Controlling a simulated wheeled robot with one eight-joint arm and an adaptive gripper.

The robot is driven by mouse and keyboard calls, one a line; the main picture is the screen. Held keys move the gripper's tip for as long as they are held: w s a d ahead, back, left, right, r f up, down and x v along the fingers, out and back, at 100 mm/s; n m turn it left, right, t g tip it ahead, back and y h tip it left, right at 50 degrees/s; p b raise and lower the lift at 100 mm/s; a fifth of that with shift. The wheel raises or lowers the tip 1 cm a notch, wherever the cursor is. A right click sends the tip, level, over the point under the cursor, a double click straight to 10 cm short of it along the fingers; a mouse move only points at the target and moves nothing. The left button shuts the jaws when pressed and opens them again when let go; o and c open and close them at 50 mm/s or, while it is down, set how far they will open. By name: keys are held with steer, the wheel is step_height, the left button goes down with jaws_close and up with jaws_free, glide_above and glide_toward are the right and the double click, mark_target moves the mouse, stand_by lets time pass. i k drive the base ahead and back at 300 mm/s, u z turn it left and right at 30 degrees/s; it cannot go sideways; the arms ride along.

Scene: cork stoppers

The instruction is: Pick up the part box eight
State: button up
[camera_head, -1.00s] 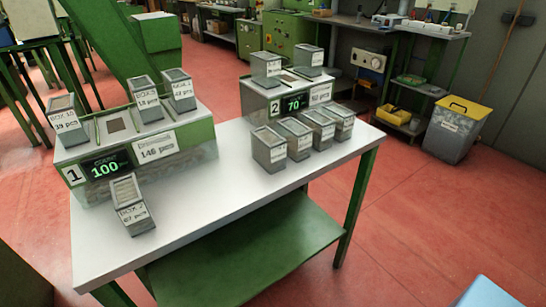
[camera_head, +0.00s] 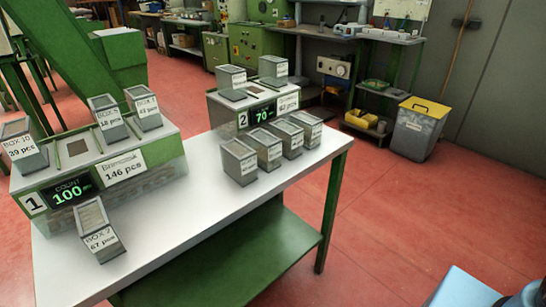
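Several grey part boxes with white labels stand on and around two counting stations on a white table. I cannot tell which is box eight, because many labels are too small to read. A row of boxes (camera_head: 264,149) stands on the table in front of station 2 (camera_head: 246,114), and two more boxes (camera_head: 231,82) stand on top of it. Station 1 (camera_head: 156,158) carries box 10 (camera_head: 22,145) and two other boxes (camera_head: 108,118). A box marked 67 pcs (camera_head: 100,230) stands in front of station 1. My gripper is not in view.
The white table (camera_head: 225,200) has clear top space in front of the row of boxes. Red floor (camera_head: 400,220) lies open to its right. A grey bin with a yellow lid (camera_head: 420,128) stands at the back right. A pale blue shape (camera_head: 465,290) fills the bottom right corner.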

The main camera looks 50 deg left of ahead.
mark_target(292, 135)
steer(key=u, duration=2.2)
